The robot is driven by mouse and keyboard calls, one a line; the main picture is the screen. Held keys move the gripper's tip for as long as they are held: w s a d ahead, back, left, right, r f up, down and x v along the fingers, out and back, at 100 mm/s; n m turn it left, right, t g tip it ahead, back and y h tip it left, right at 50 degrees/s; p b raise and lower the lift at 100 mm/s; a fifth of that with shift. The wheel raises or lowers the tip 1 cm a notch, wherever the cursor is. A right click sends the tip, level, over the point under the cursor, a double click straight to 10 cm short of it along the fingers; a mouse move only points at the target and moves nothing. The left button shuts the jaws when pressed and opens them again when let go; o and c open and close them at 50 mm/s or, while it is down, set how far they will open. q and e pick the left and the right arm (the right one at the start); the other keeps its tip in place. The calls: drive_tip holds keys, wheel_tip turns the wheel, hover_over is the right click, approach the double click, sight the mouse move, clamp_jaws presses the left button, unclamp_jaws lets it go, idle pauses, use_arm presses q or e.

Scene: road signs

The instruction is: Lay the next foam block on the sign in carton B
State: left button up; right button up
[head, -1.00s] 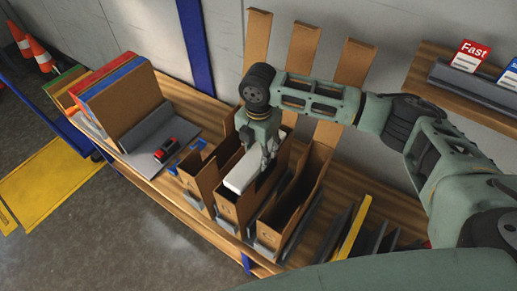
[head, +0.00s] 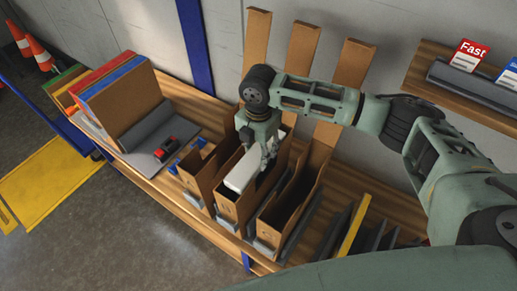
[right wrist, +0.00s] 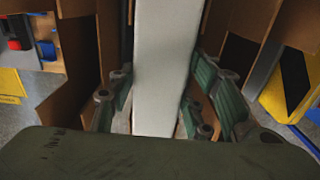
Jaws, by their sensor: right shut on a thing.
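A long white foam block (head: 245,169) is at the mouth of the middle of three open cartons (head: 228,206), which I take to be carton B. My right gripper (head: 268,158) is shut on the block, with the fingers on both sides of it. In the right wrist view the block (right wrist: 162,60) runs away between the green fingers (right wrist: 165,100), with carton walls on either side. The inside of the carton below the block is hidden, so I cannot see a sign there. My left gripper is not in view.
The left carton (head: 197,178) and the right carton (head: 277,222) stand close on both sides. Grey slotted dividers and a yellow strip (head: 354,238) are at the right. A red tool (head: 166,150) lies on a grey mat at the left.

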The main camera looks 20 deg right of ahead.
drive_tip(key=shift+f, duration=0.75)
idle(0.3)
drive_tip(key=o, duration=0.9)
drive_tip(key=shift+c, duration=0.2)
wheel_tip(320, 180, up, 12)
drive_tip(key=shift+r, duration=0.1)
idle(0.4)
